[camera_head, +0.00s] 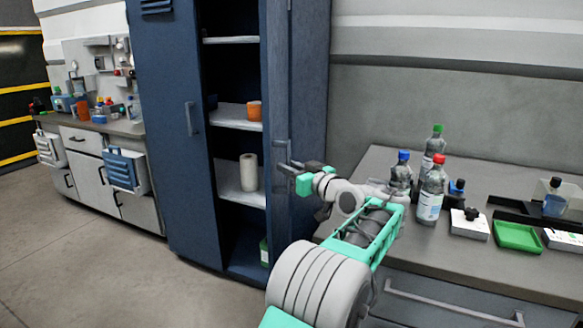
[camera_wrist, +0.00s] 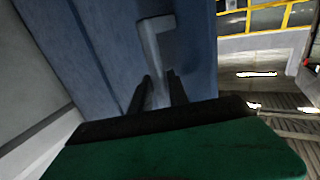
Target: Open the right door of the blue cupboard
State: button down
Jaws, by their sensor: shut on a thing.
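The blue cupboard (camera_head: 178,130) stands left of the middle in the head view. Its left door is shut and has a vertical handle (camera_head: 190,118). Its right door (camera_head: 276,75) stands swung open toward me, seen nearly edge-on, so the right half of the inside shows. My gripper (camera_head: 287,166) is at the right door's handle (camera_head: 282,152). In the wrist view the two dark fingers (camera_wrist: 160,88) stand on either side of the grey handle (camera_wrist: 155,50) and are shut on it. The exact contact is hard to see.
Shelves in the cupboard hold a paper roll (camera_head: 249,172) and an orange item (camera_head: 254,110). A grey table (camera_head: 480,262) with several bottles (camera_head: 432,192) and a green tray (camera_head: 517,236) stands to the right, close beside my arm. The floor (camera_head: 90,270) at front left is clear.

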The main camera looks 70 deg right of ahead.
jog(key=shift+s+d+r, duration=0.15)
jog(key=shift+s+r, duration=0.1)
jog(key=c, duration=1.6)
grip_release()
jog(key=o, duration=0.3)
jog(key=shift+f, duration=0.2)
jog(key=v, duration=0.7)
jog(key=shift+s+a, duration=0.25)
jog(key=shift+s, duration=0.05)
